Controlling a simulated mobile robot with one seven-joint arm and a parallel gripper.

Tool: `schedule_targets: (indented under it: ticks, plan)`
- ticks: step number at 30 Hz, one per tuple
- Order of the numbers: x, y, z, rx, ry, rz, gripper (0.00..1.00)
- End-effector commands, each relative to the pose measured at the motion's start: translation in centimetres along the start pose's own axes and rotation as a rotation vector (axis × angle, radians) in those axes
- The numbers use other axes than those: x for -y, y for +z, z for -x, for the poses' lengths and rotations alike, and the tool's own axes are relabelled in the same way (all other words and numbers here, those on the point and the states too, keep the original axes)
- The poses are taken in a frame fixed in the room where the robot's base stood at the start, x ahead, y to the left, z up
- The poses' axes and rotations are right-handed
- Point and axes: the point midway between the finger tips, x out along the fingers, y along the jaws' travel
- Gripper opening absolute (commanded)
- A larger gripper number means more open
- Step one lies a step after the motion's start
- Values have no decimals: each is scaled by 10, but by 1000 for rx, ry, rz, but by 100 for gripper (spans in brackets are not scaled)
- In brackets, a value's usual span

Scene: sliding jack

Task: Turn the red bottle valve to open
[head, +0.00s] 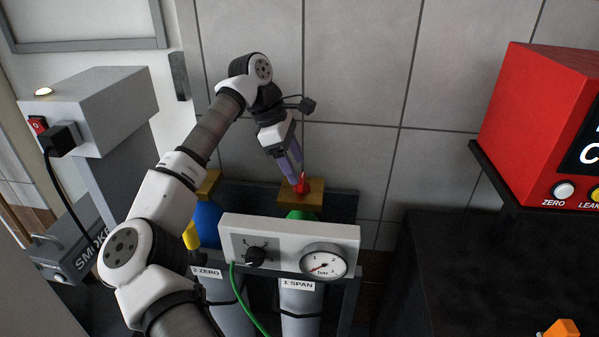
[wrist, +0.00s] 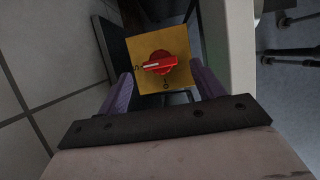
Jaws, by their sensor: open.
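The red bottle valve (head: 303,187) sits on a yellow block above the green-topped bottle (head: 300,214) labelled SPAN. In the wrist view the red valve (wrist: 160,64) is a round knob with a bar handle. The bar's white line points left toward a small mark on the yellow plate (wrist: 180,38); another mark lies below the knob. My gripper (head: 294,172) is just above the valve in the head view. In the wrist view its purple fingers (wrist: 163,84) are spread apart, with the knob between and beyond their tips. Nothing is held. I cannot tell whether a finger touches the valve.
A grey panel (head: 345,238) with a black knob and a gauge (head: 324,262) stands in front of the bottles. A blue bottle (head: 207,222) labelled ZERO is to the left. The tiled wall (head: 350,60) is close behind. A red box (head: 535,120) stands at right.

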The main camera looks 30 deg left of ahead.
Motion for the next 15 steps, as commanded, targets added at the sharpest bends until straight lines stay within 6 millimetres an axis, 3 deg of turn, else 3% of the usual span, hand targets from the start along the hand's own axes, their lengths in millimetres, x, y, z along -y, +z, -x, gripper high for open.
schedule_targets:
  ticks: [6,15]
  plan:
    - [0,0,-27,2,1,-1,67]
    - [0,0,-34,1,1,0,67]
